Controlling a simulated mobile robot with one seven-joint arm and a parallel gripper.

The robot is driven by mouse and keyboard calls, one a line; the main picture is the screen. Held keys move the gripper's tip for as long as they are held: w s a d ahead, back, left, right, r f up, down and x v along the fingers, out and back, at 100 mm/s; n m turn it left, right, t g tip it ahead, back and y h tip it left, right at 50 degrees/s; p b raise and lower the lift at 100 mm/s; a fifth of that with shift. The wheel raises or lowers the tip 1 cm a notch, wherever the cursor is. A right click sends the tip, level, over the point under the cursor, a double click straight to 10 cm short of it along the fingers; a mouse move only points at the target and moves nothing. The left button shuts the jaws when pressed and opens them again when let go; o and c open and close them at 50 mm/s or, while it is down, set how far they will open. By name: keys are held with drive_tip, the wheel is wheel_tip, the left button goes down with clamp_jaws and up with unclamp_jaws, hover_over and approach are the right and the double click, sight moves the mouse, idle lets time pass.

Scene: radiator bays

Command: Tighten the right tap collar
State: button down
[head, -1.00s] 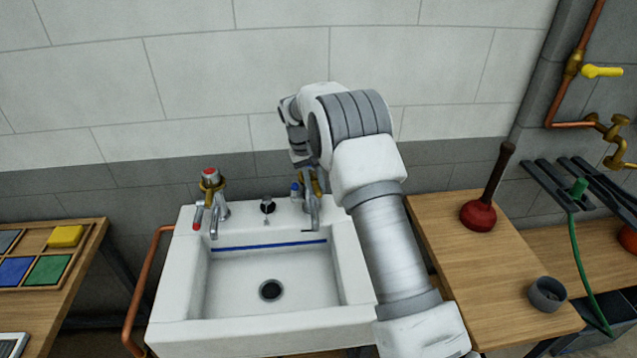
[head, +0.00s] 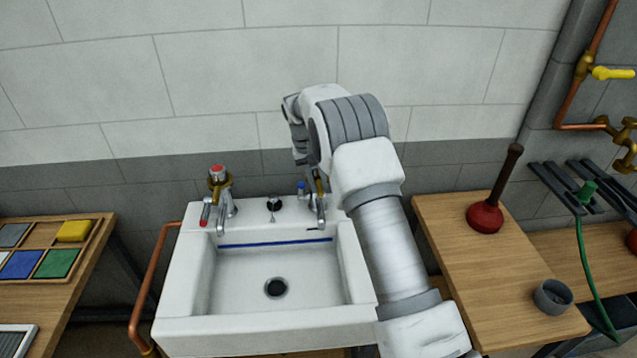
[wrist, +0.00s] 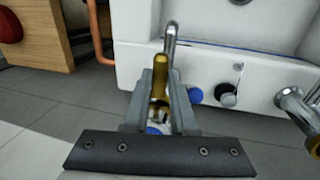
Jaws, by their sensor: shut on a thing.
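The right tap (head: 320,210) stands at the right back corner of the white sink (head: 182,290), its chrome spout pointing forward. Its brass collar (head: 318,183) shows only partly beside my arm. In the wrist view my gripper (wrist: 161,84) is shut on this brass collar (wrist: 159,66), with one finger on each side. The chrome spout (wrist: 171,40) rises just beyond the fingers. A blue cap (wrist: 155,131) shows low between the fingers, and the tap's blue-ended lever (head: 301,187) sticks out to the left. In the head view the fingers are mostly hidden by my wrist.
The left tap (head: 224,199), with a red cap and brass collar, stands at the sink's left back. A black knob (head: 274,203) sits between the taps. A plunger (head: 485,217) and grey cup (head: 552,297) stand on the right bench. The wall is close behind the taps.

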drive_tip(key=c, duration=0.7)
unclamp_jaws()
drive_tip(key=shift+c, duration=0.2)
drive_tip(key=shift+r, duration=0.1)
drive_tip(key=a+r, duration=0.1)
drive_tip(key=r, duration=0.7)
drive_tip(key=a+r+p, duration=0.1)
drive_tip(key=a+r, duration=0.1)
drive_tip(key=r, duration=0.7)
drive_tip(key=shift+a, duration=0.25)
